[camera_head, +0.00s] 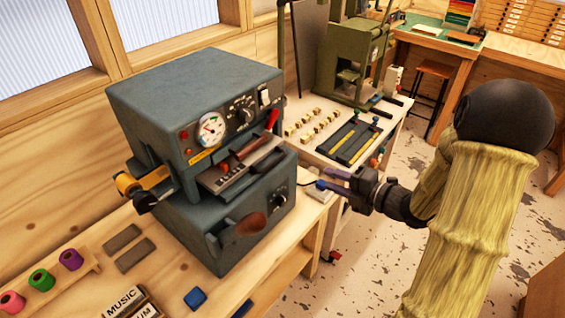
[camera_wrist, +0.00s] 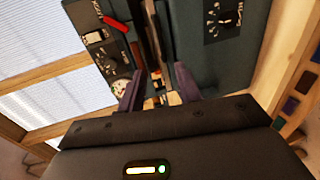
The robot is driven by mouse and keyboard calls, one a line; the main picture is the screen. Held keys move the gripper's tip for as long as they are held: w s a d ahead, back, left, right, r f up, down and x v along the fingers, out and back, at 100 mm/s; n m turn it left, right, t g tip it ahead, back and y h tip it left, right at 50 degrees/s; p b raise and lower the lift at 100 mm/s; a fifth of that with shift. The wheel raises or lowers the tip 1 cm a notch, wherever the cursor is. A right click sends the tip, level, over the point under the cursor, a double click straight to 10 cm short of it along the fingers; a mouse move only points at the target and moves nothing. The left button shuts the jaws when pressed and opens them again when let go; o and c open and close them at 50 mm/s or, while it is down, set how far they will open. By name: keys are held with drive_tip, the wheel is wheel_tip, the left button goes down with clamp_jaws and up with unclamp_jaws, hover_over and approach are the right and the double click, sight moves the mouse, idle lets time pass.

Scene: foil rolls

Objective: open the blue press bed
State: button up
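The blue press (camera_head: 195,95) is a blue-grey machine on the wooden bench, with a gauge, a dial and a red lever (camera_head: 272,119). Its bed (camera_head: 240,172) is a flat plate in the slot between upper and lower housings, with its front part sticking out. My gripper (camera_head: 324,181) is to the right of the press, apart from it, fingers pointing at its front. In the wrist view the two purple fingers (camera_wrist: 158,88) are spread with nothing clearly between them. The press slot lies beyond them, and the red lever (camera_wrist: 117,22) is at upper left. The bed's inner part is hidden.
A brown knob (camera_head: 250,224) juts from the lower housing. A black tray (camera_head: 350,142) and several small blocks lie on the right-hand table, near a green press (camera_head: 348,55). Coloured rolls (camera_head: 42,279) and grey blocks lie on the bench at left. Open floor lies at right.

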sight(278, 160)
drive_tip(key=shift+a, duration=0.1)
drive_tip(key=p+x, duration=0.4)
drive_tip(key=x, duration=1.3)
drive_tip(key=shift+w+a+p, duration=0.1)
drive_tip(key=shift+a+p, duration=0.05)
drive_tip(key=shift+p, duration=0.25)
clamp_jaws()
